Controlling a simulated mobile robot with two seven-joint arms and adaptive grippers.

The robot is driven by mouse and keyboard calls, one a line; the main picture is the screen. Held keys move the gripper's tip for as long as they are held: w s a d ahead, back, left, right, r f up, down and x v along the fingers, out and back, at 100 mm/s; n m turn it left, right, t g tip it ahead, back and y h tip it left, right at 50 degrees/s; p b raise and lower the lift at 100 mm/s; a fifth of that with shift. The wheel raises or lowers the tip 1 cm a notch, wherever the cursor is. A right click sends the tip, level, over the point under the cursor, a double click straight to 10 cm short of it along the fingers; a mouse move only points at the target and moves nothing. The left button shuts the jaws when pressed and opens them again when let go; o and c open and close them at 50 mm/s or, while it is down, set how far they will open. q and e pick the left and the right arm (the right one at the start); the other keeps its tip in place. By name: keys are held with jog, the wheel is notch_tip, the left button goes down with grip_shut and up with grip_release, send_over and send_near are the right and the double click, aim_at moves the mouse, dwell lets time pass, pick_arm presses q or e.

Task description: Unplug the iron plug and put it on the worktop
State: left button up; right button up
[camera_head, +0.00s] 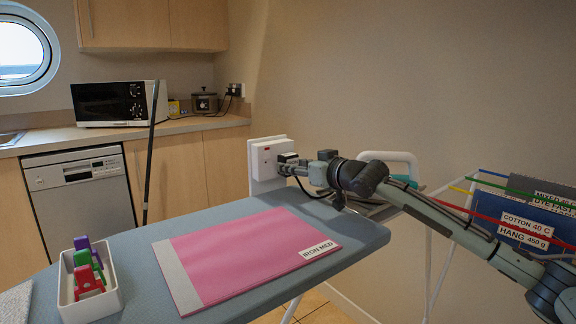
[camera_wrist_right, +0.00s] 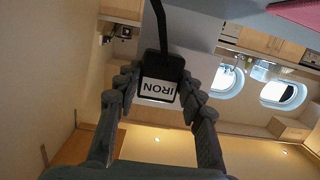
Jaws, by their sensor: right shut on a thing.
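The iron plug is black with a white label reading IRON (camera_wrist_right: 159,90), and its dark cord shows in the right wrist view. In the head view the plug (camera_head: 288,157) sits right against the white wall socket (camera_head: 266,158); I cannot tell how far its pins are in. My right gripper (camera_head: 296,163) is shut on the plug, with one finger on each side of it in the right wrist view (camera_wrist_right: 159,88). The worktop (camera_head: 60,138) runs along the back wall at the left. My left gripper is not in view.
An ironing board (camera_head: 352,232) with a pink cloth (camera_head: 240,255) and a white tray of coloured pegs (camera_head: 90,285) fills the front. A microwave (camera_head: 115,103) and a dark cooker (camera_head: 204,102) stand on the worktop. A thin dark upright bar (camera_head: 150,155) crosses before it. Hanging folders (camera_head: 525,210) are right.

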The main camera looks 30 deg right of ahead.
jog(key=shift+s+f, duration=0.1)
jog(key=shift+s+d, duration=0.1)
jog(key=shift+s, duration=0.3)
jog(key=shift+s+b, duration=0.7)
jog(key=shift+s, duration=0.15)
jog(key=shift+s+d+b, duration=0.1)
jog(key=shift+s+b, duration=0.25)
jog(key=shift+b, duration=0.1)
jog(key=shift+s+b, duration=0.8)
jog(key=shift+b, duration=0.05)
jog(key=shift+s+b, duration=0.3)
jog(key=shift+s, duration=0.05)
